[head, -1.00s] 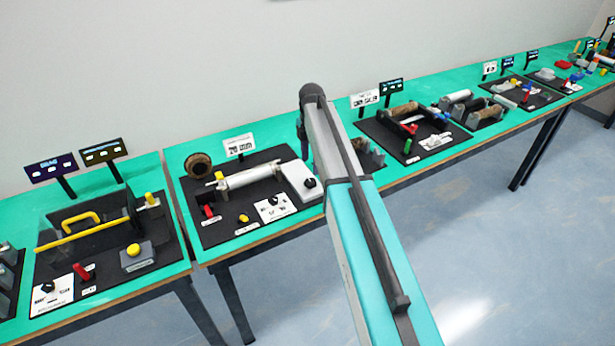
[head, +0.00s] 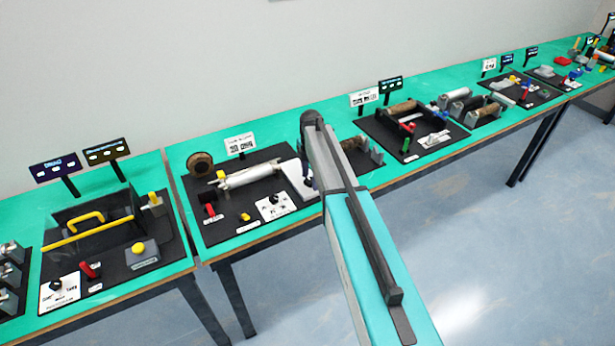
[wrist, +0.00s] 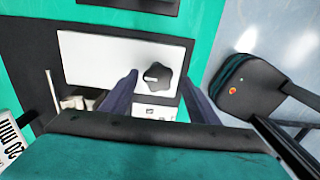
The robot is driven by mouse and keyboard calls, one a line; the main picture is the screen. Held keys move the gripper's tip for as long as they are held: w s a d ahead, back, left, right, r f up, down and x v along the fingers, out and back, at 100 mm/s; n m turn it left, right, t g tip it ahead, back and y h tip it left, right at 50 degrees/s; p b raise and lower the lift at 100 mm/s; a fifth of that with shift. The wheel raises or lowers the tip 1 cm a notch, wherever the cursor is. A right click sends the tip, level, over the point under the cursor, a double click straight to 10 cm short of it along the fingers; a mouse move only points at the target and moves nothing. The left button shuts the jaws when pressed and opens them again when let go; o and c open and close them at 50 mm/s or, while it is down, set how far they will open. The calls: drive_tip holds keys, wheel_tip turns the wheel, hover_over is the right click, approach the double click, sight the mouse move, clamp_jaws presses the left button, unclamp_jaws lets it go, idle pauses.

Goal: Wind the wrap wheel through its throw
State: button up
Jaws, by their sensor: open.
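A black lobed knob (wrist: 157,76) with a small pale mark, which looks like the wrap wheel, sits on a white box (wrist: 95,62). In the head view the white box (head: 296,177) stands at the right end of a silver roller (head: 250,177), and my gripper and arm hide its knob. My gripper (wrist: 160,80) is open, with its two dark fingers apart on either side of the knob in the wrist view. Whether the fingers touch the knob, and how far above it they are, I cannot tell.
The roller station's black plate (head: 235,222) carries a red lever (head: 210,210), a yellow button (head: 245,217) and a white dial panel (head: 271,207). A brown roll (head: 200,163) stands behind. A covered station (head: 100,225) is to the left, and more stations line the right.

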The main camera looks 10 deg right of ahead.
drive_tip(key=shift+c, duration=0.3)
drive_tip(key=c, duration=1)
drive_tip(key=shift+a, duration=0.45)
drive_tip(key=shift+d, duration=0.25)
drive_tip(key=shift+d+f, duration=0.1)
drive_tip(key=shift+d+m+b, duration=0.1)
drive_tip(key=shift+m+b, duration=0.2)
drive_tip(key=shift+b, duration=0.05)
